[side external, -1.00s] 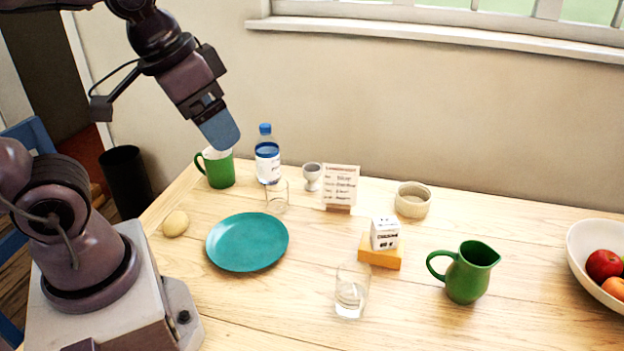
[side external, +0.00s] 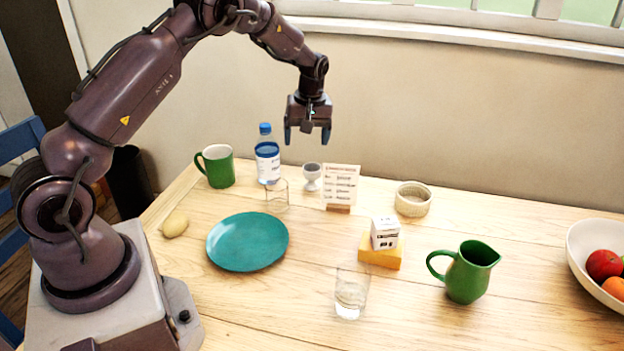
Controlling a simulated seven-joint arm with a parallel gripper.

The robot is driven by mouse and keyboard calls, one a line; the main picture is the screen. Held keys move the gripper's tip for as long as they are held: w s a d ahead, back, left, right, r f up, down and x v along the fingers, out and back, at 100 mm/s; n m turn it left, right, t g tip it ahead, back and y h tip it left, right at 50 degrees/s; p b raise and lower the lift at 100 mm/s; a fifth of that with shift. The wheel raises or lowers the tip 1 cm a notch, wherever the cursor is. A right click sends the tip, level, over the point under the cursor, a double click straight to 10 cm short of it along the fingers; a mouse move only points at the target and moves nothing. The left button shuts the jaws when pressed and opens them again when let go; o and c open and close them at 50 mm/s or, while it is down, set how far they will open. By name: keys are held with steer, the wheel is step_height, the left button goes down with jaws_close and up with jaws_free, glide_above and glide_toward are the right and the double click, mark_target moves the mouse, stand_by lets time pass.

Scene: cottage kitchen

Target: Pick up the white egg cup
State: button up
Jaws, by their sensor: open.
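The white egg cup (side external: 312,176) stands upright near the back of the table, between the water bottle and the small menu card. Its inside looks dark grey. My gripper (side external: 306,138) is open and empty, with its fingers pointing down. In the picture it hangs just above the egg cup, apart from it. How far it is in depth from the cup I cannot tell exactly.
Close around the cup are a bottle (side external: 267,160), a clear glass (side external: 277,196) and a menu card (side external: 341,184). A green mug (side external: 217,167), teal plate (side external: 247,242), ramekin (side external: 413,199), white box (side external: 385,232), tumbler (side external: 351,292) and green jug (side external: 468,273) stand farther off.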

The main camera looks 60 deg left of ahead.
steer(key=w+r+n, duration=0.1)
steer(key=w+r, duration=0.1)
steer(key=n, duration=0.2)
glide_above(312, 168)
steer(key=s+d, duration=0.1)
steer(key=d, duration=0.1)
steer(key=shift+t, duration=0.3)
step_height(312, 168, down, 8)
steer(key=shift+s+r, duration=0.1)
steer(key=shift+r, duration=0.05)
steer(key=shift+a+f, duration=0.15)
steer(key=shift+f, duration=2.55)
steer(key=shift+c, duration=0.5)
steer(key=c, duration=0.9)
